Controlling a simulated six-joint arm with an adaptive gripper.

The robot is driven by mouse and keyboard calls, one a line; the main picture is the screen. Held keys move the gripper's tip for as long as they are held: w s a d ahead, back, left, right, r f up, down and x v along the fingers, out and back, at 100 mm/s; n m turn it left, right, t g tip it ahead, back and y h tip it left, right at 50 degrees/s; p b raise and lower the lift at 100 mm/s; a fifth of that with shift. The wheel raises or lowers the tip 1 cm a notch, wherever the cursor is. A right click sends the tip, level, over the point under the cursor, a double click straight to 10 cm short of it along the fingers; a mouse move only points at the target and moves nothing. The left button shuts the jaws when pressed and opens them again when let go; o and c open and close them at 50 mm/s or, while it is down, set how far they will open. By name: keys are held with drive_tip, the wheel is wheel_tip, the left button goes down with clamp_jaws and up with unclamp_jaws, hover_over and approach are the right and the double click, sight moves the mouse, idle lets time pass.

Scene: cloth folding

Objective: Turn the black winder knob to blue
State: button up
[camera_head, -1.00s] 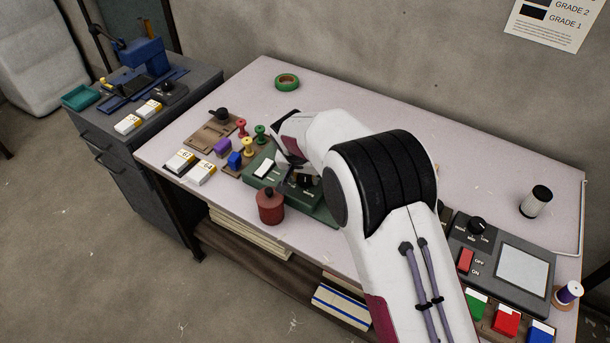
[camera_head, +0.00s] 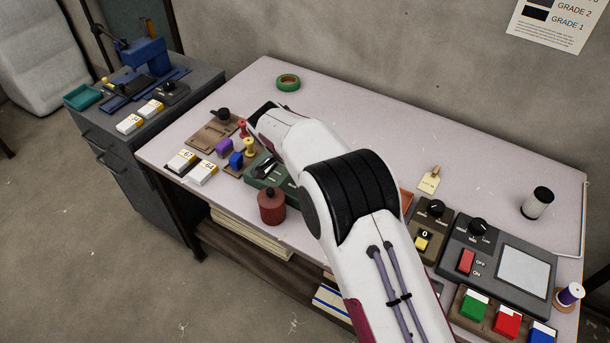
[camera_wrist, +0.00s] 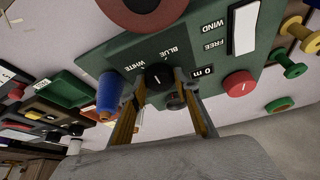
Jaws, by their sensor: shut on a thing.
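The green winder panel (camera_wrist: 215,62) fills the upper middle of the wrist view, with the words BLUE, WHITE, FREE and WIND on it. The black winder knob (camera_wrist: 158,76) sits below the WHITE and BLUE labels and has a short white mark; which label the mark points to is hard to tell. My gripper (camera_wrist: 160,84) has its fingers on either side of the knob and is shut on it. In the head view, part of the green winder (camera_head: 262,174) shows left of my arm, which hides the knob and the fingers.
A blue spool (camera_wrist: 108,95) stands close beside one finger. A red lidded pot (camera_head: 271,207) stands in front of the winder. Small spools (camera_head: 236,160) stand to its left. The back of the table is mostly clear.

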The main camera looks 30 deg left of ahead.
idle(0.5)
drive_tip(key=o, duration=1.1)
drive_tip(key=shift+d+n+y, duration=0.15)
drive_tip(key=shift+n+y, duration=0.65)
drive_tip(key=shift+n, duration=1.3)
drive_tip(key=shift+n+y, duration=0.6)
drive_tip(key=shift+n, duration=0.7)
drive_tip(key=shift+d+n+g+y, duration=0.1)
drive_tip(key=shift+n+g+y, duration=0.25)
drive_tip(key=shift+n, duration=0.75)
